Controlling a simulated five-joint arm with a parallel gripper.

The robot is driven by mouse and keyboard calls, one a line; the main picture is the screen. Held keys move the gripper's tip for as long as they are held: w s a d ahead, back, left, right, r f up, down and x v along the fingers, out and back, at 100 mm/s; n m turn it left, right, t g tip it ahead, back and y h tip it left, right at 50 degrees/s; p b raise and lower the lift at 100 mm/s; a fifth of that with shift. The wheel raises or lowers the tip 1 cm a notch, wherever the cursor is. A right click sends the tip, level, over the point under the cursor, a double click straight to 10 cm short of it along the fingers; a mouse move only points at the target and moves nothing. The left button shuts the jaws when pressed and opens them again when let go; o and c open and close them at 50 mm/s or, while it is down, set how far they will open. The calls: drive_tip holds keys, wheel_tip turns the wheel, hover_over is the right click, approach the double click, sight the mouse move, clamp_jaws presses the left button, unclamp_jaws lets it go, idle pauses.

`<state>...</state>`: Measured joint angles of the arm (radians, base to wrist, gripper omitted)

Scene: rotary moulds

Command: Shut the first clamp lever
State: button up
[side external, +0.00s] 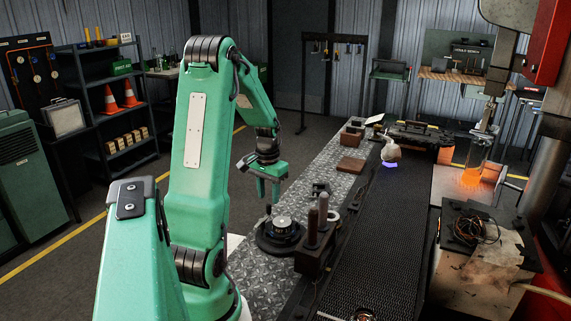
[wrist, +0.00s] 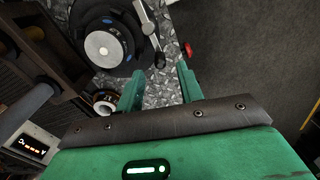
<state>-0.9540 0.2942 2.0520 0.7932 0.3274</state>
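The round black mould (side external: 280,236) sits on the diamond-plate bench below my gripper (side external: 267,199). In the wrist view the mould (wrist: 103,72) shows a pale central disc and blue marks at the upper left. A metal clamp lever (wrist: 148,24) with a black knob (wrist: 160,60) stands out at the mould's right edge. My gripper (wrist: 160,72) is open, with its two green fingers apart. The knob appears between and just beyond the fingertips. I see no contact, and the fingers appear empty. The lever's far end is cut off by the frame's top.
A dark block with upright handles (side external: 312,240) stands close right of the mould. A dark conveyor (side external: 375,225) runs beyond it. A small red knob (wrist: 187,48) lies right of the lever. A display box (wrist: 28,146) is at lower left. Floor right of the bench is clear in the wrist view.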

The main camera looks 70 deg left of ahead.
drive_tip(key=shift+f, duration=2.1)
drive_tip(key=shift+c, duration=0.5)
clamp_jaws()
